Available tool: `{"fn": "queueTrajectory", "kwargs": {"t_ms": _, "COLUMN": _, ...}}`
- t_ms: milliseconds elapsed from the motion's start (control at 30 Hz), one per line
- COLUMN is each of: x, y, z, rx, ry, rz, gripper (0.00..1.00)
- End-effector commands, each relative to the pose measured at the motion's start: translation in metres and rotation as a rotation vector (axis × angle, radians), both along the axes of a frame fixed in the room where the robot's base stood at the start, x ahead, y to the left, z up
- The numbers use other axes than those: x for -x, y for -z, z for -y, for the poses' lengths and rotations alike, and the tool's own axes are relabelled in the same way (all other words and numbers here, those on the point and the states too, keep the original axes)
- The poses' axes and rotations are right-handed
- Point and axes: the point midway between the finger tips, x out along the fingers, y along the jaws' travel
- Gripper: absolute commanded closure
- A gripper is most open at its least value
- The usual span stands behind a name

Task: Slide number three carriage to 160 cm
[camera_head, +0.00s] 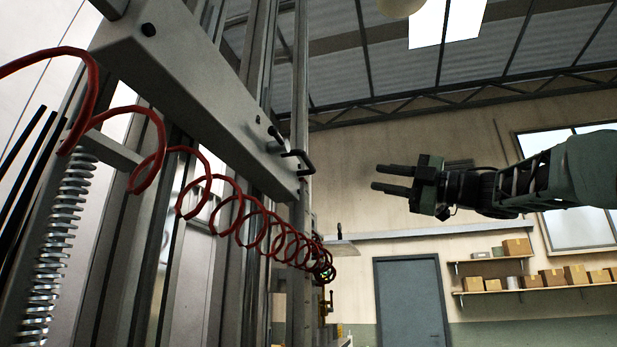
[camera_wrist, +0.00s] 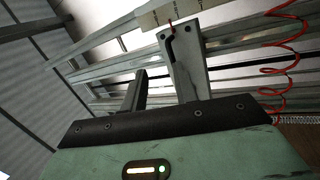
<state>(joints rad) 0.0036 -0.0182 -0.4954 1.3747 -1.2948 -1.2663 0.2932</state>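A grey metal beam (camera_head: 190,80), which may be a carriage, crosses the upright rails at the upper left of the head view. A black bent handle (camera_head: 298,162) sticks out near its lower right end. No carriage number or 160 cm mark is readable. My gripper (camera_head: 376,177) is right of the handle in the picture, fingers pointing left, apart from it and empty. In the wrist view the two fingers of my gripper (camera_wrist: 158,55) are spread with a gap. Metal rails (camera_wrist: 110,58) show behind them. A pale strip (camera_wrist: 160,12) there has marks too small to read.
A red coiled hose (camera_head: 225,205) hangs along the front of the frame; it also shows in the wrist view (camera_wrist: 268,70). A metal spring-like stack (camera_head: 60,235) stands at lower left. A door (camera_head: 410,300) and shelves with boxes (camera_head: 530,282) are on the far wall.

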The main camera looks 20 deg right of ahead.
Motion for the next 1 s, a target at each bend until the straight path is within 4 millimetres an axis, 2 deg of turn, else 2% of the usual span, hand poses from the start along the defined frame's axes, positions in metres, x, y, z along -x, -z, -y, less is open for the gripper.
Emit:
{"fn": "queueTrajectory", "kwargs": {"t_ms": 33, "x": 0.013, "y": -0.006, "z": -0.005, "rx": 0.074, "ry": -0.027, "rz": 0.02, "gripper": 0.71}}
{"fn": "queueTrajectory", "kwargs": {"t_ms": 100, "x": 0.027, "y": -0.009, "z": -0.01, "rx": 0.152, "ry": -0.056, "rz": 0.027, "gripper": 0.71}}
{"fn": "queueTrajectory", "kwargs": {"t_ms": 267, "x": 0.036, "y": -0.011, "z": -0.017, "rx": 0.219, "ry": -0.083, "rz": 0.028, "gripper": 0.71}}
{"fn": "queueTrajectory", "kwargs": {"t_ms": 467, "x": 0.021, "y": -0.018, "z": -0.039, "rx": 0.219, "ry": -0.087, "rz": 0.029, "gripper": 0.71}}
{"fn": "queueTrajectory", "kwargs": {"t_ms": 1000, "x": -0.043, "y": -0.039, "z": -0.127, "rx": 0.217, "ry": -0.087, "rz": 0.028, "gripper": 0.71}}
